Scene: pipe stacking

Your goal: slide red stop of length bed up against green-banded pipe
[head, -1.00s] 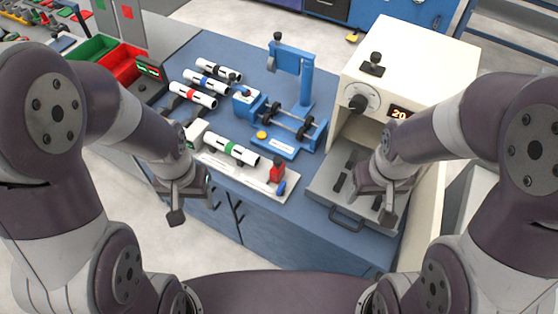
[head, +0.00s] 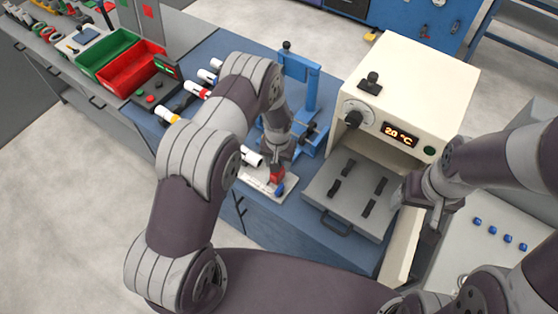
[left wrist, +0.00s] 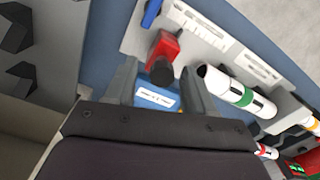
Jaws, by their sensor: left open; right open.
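The red stop (head: 277,174) sits on the white length bed (head: 262,183), with a blue knob (head: 281,188) beside it. In the left wrist view the red stop (left wrist: 167,46) has a black knob, and the green-banded pipe (left wrist: 236,92) lies on the bed (left wrist: 205,45). A small gap shows between the pipe's open end and the stop. In the head view my left arm covers most of the pipe; only its white end (head: 252,157) shows. My left gripper (left wrist: 158,82) is open, its fingers pointing toward the stop. My right gripper (head: 426,212) is open and empty, right of the oven tray.
A cream oven (head: 416,88) with a grey tray (head: 322,190) stands to the right. A blue fixture (head: 312,90) rises behind the bed. Other banded pipes (head: 197,90), a red bin (head: 130,72) and a green bin (head: 107,52) are at the left.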

